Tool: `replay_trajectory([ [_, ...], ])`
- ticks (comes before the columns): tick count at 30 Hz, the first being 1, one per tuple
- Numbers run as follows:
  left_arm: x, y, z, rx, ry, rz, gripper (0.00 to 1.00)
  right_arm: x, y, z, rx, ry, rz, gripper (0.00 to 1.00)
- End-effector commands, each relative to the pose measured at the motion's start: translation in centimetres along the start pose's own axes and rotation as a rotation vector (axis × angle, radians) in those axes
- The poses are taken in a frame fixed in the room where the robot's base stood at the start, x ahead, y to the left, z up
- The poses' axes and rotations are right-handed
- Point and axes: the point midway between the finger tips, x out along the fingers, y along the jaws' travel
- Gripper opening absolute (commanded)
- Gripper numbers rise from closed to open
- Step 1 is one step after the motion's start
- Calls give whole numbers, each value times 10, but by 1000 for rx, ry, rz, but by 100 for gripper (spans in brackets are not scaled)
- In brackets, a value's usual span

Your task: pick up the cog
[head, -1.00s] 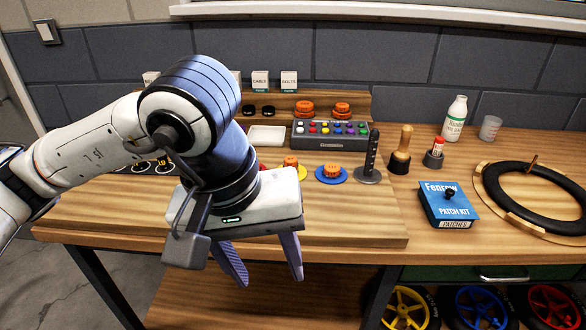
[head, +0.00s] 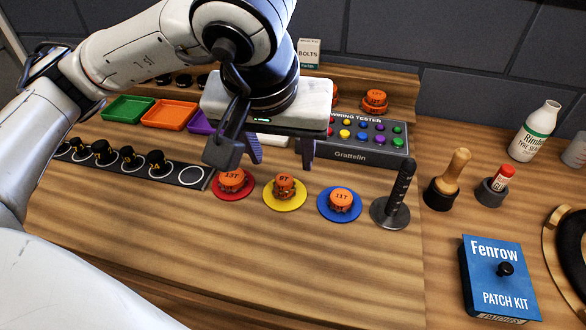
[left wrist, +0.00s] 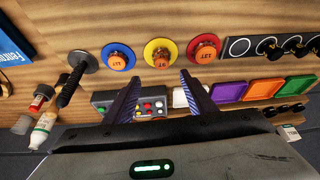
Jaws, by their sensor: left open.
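Three orange-topped cogs sit on coloured discs on the bench: the 13T cog (head: 231,178) on red, the 9T cog (head: 284,186) on yellow and the 11T cog (head: 341,199) on blue. In the left wrist view they show as the 13T cog (left wrist: 204,52), the 9T cog (left wrist: 161,58) and the 11T cog (left wrist: 117,60). My left gripper (head: 280,158) is open and empty. In the head view its fingers show just behind the yellow disc. In the left wrist view the gripper (left wrist: 160,78) points towards the 9T cog, apart from it. My right gripper is not in view.
A black post on a round base (head: 391,210) stands right of the blue disc. The wiring tester (head: 358,140) and coloured trays (head: 169,115) lie behind, and a strip of black knobs (head: 127,160) at left. The patch kit (head: 497,280) is at right. The front wood is clear.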

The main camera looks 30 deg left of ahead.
Motion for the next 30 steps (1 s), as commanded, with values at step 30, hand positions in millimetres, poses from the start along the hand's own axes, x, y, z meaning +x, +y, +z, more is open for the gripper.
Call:
replay_trajectory([
  [30,84,-4,1,0,-1,0,42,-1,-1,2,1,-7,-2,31],
])
